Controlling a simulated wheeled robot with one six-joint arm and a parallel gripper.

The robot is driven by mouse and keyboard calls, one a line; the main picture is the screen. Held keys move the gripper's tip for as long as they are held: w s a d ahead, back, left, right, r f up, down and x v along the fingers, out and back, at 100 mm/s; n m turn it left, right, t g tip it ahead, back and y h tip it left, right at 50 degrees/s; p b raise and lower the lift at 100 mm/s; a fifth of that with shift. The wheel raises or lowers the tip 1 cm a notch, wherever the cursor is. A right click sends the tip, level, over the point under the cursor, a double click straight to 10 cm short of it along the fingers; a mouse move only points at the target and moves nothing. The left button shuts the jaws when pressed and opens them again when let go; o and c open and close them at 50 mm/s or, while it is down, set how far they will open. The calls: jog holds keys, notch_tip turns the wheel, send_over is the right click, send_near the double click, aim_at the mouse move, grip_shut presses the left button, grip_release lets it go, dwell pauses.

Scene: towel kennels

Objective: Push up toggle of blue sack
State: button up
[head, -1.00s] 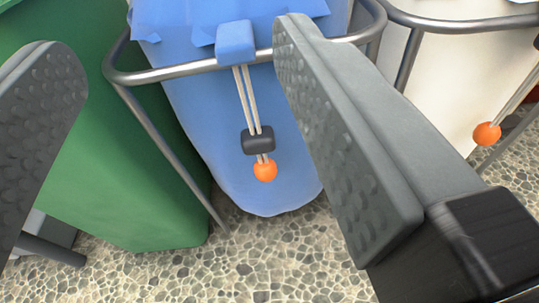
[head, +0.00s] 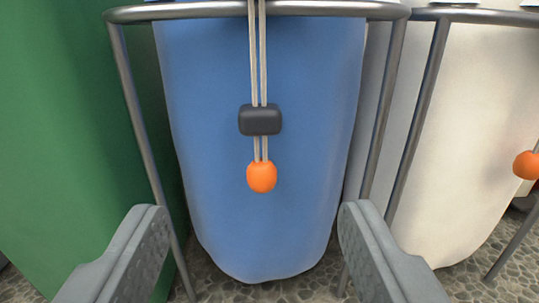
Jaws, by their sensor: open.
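The blue sack (head: 215,100) hangs in a metal hoop stand in the middle of the head view. A double pale cord (head: 258,50) hangs down its front. The dark toggle (head: 260,120) sits on the cord, with an orange ball (head: 262,177) a short way below it at the cord's end. My gripper (head: 252,215) is open and empty. Its two fingers stand wide apart at the lower left and lower right, below the toggle in the picture and not touching it. The top of the sack is out of view.
A green bin (head: 70,130) stands close on the left. A white sack (head: 465,120) in its own stand is on the right, with another orange ball (head: 527,165). The metal hoop (head: 180,12) and its legs flank the blue sack. The floor is pebbled.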

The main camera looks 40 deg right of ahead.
aim_at(260, 123)
jog(key=x, duration=1.1)
jog(key=f+x, duration=0.1)
jog(key=x, duration=0.5)
jog(key=shift+f, duration=0.1)
grip_shut()
jog(key=shift+r, duration=4.25)
grip_release()
